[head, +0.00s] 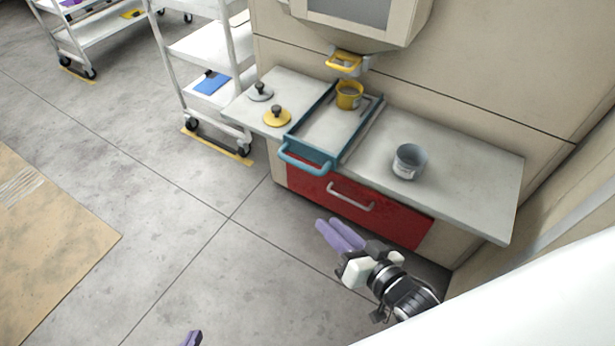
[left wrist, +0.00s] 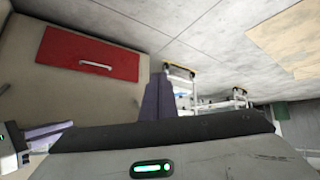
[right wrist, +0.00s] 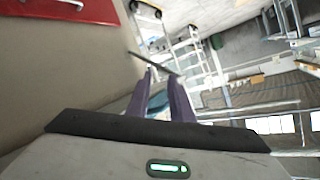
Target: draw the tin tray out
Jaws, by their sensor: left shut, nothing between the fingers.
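The tin tray (head: 337,122) is long and shallow, with a teal rim and a teal handle (head: 304,158) at its front. It lies on the counter, and its front end overhangs the edge. A yellow mug (head: 348,96) stands on its back part. My right gripper (head: 333,231) is open and empty, in front of the red drawer and below the tray handle, apart from both. Its fingers (right wrist: 160,88) also show apart in the right wrist view. My left gripper (left wrist: 158,88) is shut and empty. Only its fingertip shows at the head view's bottom edge.
A red drawer (head: 385,211) with a grey handle is shut below the counter (head: 455,180). A grey cup (head: 409,161) stands right of the tray; a yellow lid (head: 277,116) and a grey lid (head: 260,92) lie left. A white cart (head: 200,50) stands left. The floor in front is clear.

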